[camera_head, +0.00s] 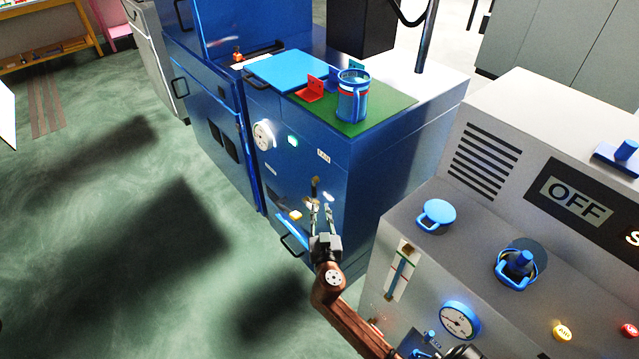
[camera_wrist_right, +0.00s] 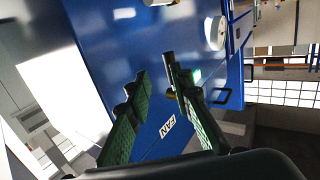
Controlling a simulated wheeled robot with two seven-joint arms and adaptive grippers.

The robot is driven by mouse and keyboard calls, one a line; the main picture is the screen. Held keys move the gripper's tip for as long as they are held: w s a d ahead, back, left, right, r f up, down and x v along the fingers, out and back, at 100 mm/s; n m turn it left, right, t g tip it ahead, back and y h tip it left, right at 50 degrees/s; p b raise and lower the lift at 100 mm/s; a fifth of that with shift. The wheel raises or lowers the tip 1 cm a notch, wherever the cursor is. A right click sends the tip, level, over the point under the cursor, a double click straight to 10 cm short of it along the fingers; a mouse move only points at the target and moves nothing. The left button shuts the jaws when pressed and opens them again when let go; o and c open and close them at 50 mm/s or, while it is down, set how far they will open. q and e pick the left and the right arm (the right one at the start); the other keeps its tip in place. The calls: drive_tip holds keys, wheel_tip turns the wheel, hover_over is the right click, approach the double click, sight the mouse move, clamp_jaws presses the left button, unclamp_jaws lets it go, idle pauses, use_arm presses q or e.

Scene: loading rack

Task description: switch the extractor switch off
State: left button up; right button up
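The extractor switch (camera_head: 315,184) is a small dark lever on a brass-coloured base on the front of the blue cabinet, below a label reading FAN (camera_head: 323,155). In the right wrist view the switch (camera_wrist_right: 170,68) shows close to the right-hand finger, and the FAN label (camera_wrist_right: 167,128) is behind the fingers. My right gripper (camera_head: 321,206) is open at the cabinet front, just below the lever; its fingers also show in the right wrist view (camera_wrist_right: 156,86). I cannot tell whether a finger touches the lever. My left gripper is not in view.
The blue cabinet (camera_head: 365,180) carries a green mat with a blue mug (camera_head: 353,95). Its front has a white dial (camera_head: 262,135), a lit green lamp (camera_head: 293,140) and a lower handle (camera_head: 292,245). A grey console (camera_head: 420,250) with an OFF sign stands at right. Open floor lies left.

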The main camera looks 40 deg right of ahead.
sight(314, 190)
drive_tip(key=shift+t, duration=0.4)
drive_tip(key=w+r, duration=0.1)
drive_tip(key=w, duration=0.1)
drive_tip(key=w+d+r, duration=0.1)
drive_tip(key=w, duration=0.1)
drive_tip(key=w+d, duration=0.1)
drive_tip(key=w, duration=0.2)
drive_tip(key=shift+d+r, duration=0.2)
drive_tip(key=shift+r, duration=0.2)
drive_tip(key=shift+x, duration=0.8)
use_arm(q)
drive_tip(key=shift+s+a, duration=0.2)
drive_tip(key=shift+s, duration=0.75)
use_arm(e)
clamp_jaws()
